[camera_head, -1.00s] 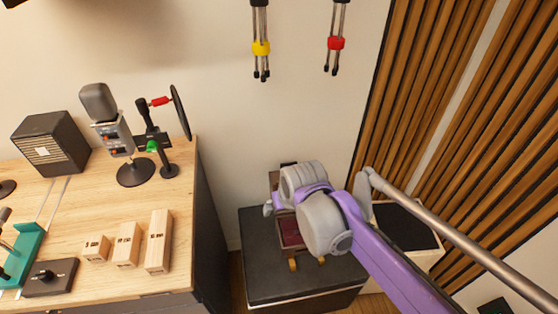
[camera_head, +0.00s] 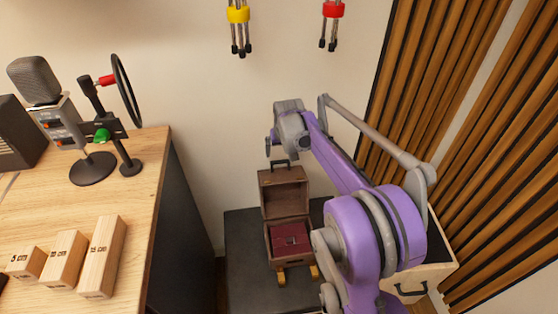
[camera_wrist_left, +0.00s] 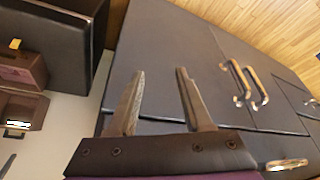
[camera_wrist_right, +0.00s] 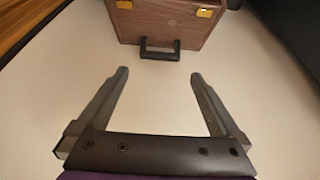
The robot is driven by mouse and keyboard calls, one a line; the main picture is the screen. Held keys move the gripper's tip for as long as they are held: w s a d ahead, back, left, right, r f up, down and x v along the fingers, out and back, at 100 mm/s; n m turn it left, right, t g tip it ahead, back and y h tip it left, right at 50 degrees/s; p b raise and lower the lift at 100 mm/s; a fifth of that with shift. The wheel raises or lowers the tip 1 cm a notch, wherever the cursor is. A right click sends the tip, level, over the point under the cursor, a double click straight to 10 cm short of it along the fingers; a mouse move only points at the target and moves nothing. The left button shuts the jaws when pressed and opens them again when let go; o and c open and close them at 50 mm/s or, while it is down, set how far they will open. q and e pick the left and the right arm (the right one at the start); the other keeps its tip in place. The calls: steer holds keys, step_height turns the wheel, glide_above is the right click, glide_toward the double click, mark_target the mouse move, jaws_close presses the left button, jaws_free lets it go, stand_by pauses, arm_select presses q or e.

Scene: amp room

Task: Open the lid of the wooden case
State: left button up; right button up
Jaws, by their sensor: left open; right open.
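The wooden case (camera_head: 286,262) sits on a dark box in the head view. Its lid (camera_head: 284,196) stands raised at the back, with a black handle on its top edge. Dark red material (camera_head: 290,238) shows inside, and brass latches are at the front. My right gripper (camera_head: 269,146) is above and behind the lid, apart from it. In the right wrist view the jaws (camera_wrist_right: 160,73) are open and empty, with the handle (camera_wrist_right: 160,48) ahead of them. My left gripper (camera_wrist_left: 160,72) is open and empty before a dark cabinet; the case (camera_wrist_left: 20,70) shows at the left there.
The dark box (camera_head: 245,260) bears the case. At left, a wooden desk (camera_head: 140,190) holds a microphone (camera_head: 38,85), a pop filter and wooden blocks (camera_head: 102,255). A slatted wood panel (camera_head: 470,110) stands at right.

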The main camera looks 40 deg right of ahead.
mark_target(280, 161)
steer(key=b+x, duration=0.1)
steer(key=x, duration=0.6)
steer(key=shift+f, duration=0.15)
jaws_close()
